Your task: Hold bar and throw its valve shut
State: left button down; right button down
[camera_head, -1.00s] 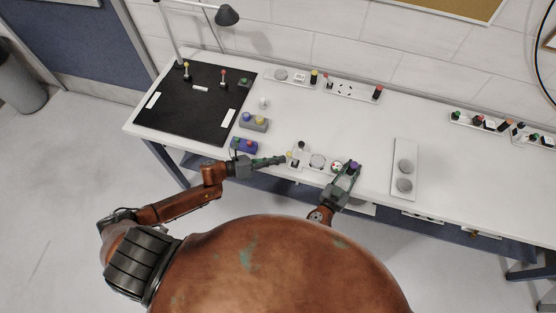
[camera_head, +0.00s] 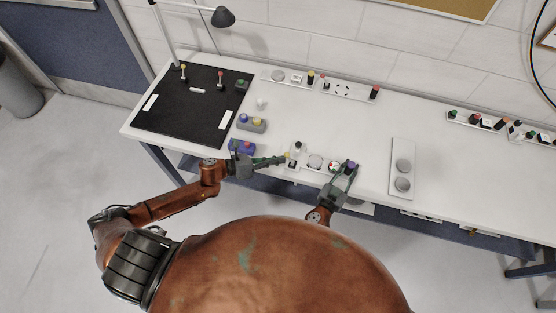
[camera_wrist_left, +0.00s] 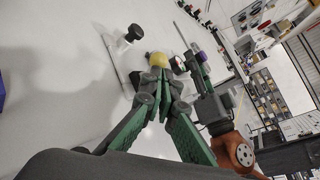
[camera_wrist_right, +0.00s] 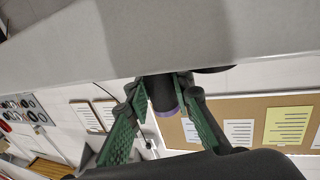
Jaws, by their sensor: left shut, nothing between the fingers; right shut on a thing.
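A pale bar of fixtures (camera_head: 315,162) lies near the table's front edge, with a round disc and a dial on it. My right gripper (camera_head: 348,171) is shut on a dark, purple-banded post (camera_wrist_right: 161,94) at its right end; the purple top (camera_head: 351,165) shows in the head view. My left gripper (camera_head: 282,160) is shut and empty at the left end. In the left wrist view its fingertips (camera_wrist_left: 155,76) are close to a yellow knob (camera_wrist_left: 158,60), which partly hides behind them; I cannot tell whether they touch. Which part is the valve is unclear.
A blue box (camera_head: 242,147) and a grey box with buttons (camera_head: 251,123) stand left of the bar. A black mat (camera_head: 190,110) lies further left. Two more strips (camera_head: 349,90) lie at the back. A white plate with discs (camera_head: 402,168) lies right; bare table lies between.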

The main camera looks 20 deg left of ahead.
pick_arm(q)
jog(key=shift+d+r, duration=0.4)
jog(key=shift+d, duration=0.2)
jog(key=shift+d+r, duration=0.4)
jog(key=shift+d, duration=0.2)
jog(key=shift+d+r, duration=0.2)
jog(key=shift+d, duration=1.1)
jog(key=shift+a, duration=0.1)
jog(key=shift+s+a+f, duration=0.1)
jog(key=shift+s+a, duration=0.1)
jog(key=shift+s, duration=0.1)
jog(key=s+a+r, duration=0.5)
jog(key=s+a, duration=0.2)
jog(key=s, duration=0.1)
jog(key=shift+s+a+r, duration=0.2)
jog(key=shift+s, duration=0.05)
jog(key=shift+w, duration=0.15)
